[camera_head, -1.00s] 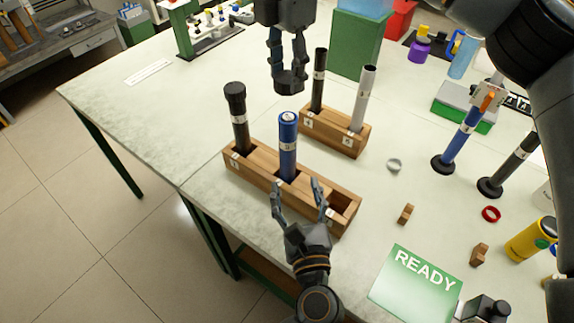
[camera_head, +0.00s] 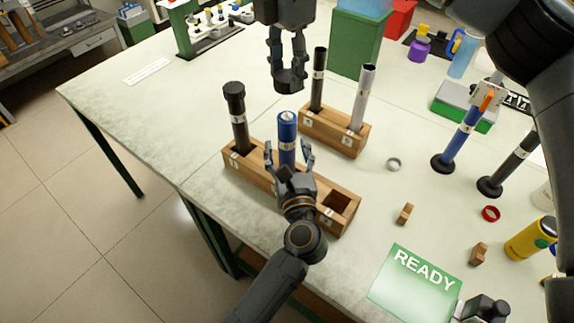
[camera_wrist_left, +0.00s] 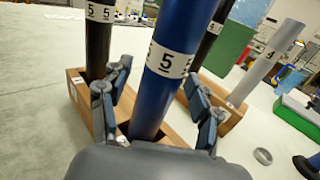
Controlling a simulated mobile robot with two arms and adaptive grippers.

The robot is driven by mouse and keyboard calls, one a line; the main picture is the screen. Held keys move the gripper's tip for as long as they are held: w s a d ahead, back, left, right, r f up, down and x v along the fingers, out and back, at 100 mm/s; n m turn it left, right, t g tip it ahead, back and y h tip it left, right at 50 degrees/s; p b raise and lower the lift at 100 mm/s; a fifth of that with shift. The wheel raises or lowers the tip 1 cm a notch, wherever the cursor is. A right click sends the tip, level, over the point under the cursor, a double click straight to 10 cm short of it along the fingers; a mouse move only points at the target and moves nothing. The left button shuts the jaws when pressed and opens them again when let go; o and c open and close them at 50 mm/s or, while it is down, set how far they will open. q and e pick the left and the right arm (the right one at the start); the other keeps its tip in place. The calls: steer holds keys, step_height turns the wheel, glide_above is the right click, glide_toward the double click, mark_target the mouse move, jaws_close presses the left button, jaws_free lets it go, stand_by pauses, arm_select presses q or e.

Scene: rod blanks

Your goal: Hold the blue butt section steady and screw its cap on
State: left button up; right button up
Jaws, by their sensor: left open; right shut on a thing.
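The blue butt section (camera_head: 287,128) stands upright in the middle of the front wooden block (camera_head: 327,204), with its bare top showing. In the left wrist view the blue butt section (camera_wrist_left: 177,35) carries a white band marked 5. My left gripper (camera_head: 288,150) is open, with one finger on each side of the blue butt section, and I see no clear grip on it. In the left wrist view my left gripper (camera_wrist_left: 158,95) also spans it. My right gripper (camera_head: 289,84) is above and behind it, shut on the cap, which its dark fingers mostly hide.
A black capped rod (camera_head: 236,115) stands in the same block, left of the blue one. A second block (camera_head: 336,138) behind holds a black and a grey rod. Rods on round bases, a grey ring (camera_head: 393,164) and a READY sign (camera_head: 414,281) are at right.

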arm_select(q)
jaws_close()
arm_select(e)
glide_above(287, 115)
steer(key=shift+f, duration=2.5)
steer(key=shift+f, duration=0.9)
steer(key=shift+f, duration=0.55)
